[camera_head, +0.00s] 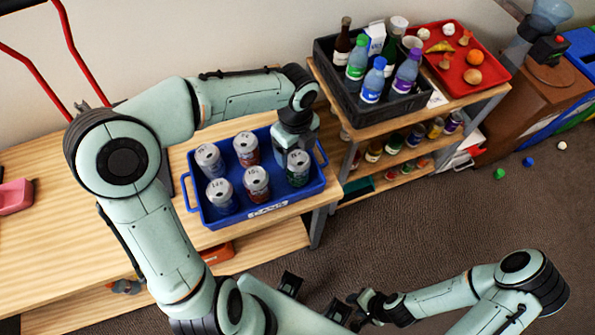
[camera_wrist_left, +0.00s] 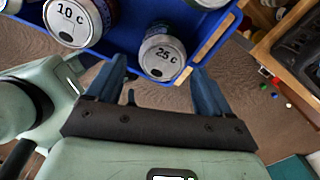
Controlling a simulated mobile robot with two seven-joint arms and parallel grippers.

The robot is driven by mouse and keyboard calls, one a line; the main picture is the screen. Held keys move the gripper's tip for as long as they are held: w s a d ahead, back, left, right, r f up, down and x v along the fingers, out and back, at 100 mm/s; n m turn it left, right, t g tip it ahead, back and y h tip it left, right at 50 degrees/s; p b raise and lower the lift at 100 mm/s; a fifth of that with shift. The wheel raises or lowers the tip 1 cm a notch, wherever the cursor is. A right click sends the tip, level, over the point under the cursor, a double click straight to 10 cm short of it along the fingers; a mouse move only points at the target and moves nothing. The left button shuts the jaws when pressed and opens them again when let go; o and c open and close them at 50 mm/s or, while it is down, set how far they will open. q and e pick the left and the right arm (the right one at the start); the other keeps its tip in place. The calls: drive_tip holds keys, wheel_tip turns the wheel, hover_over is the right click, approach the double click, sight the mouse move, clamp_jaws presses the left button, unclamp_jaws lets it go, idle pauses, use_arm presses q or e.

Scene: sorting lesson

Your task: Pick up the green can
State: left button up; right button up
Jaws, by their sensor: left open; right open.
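The green can (camera_head: 298,168) stands upright at the right end of the blue crate (camera_head: 272,208). Its grey lid marked "25 c" (camera_wrist_left: 162,58) shows in the left wrist view. My left gripper (camera_head: 292,142) is over the crate's right end, close to this can. In the left wrist view the left gripper (camera_wrist_left: 158,68) is open, with one blue finger on each side of the lid; I see no contact. In the head view its fingertips are partly hidden. My right gripper (camera_head: 362,308) is open and empty over the floor at the bottom.
Several other cans, such as a red one (camera_head: 256,184), stand in the crate. The crate sits on a wooden table (camera_head: 70,225). A shelf at the right holds a black crate (camera_head: 400,108) of bottles and a red tray (camera_head: 490,72) of food. Small balls lie on the floor.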

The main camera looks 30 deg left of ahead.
sight(298, 166)
use_arm(q)
drive_tip(key=f, duration=0.4)
drive_tip(key=f+b, duration=0.1)
drive_tip(key=f, duration=0.4)
drive_tip(key=shift+w+d, duration=0.15)
drive_tip(key=shift+d, duration=0.05)
drive_tip(key=c, duration=1)
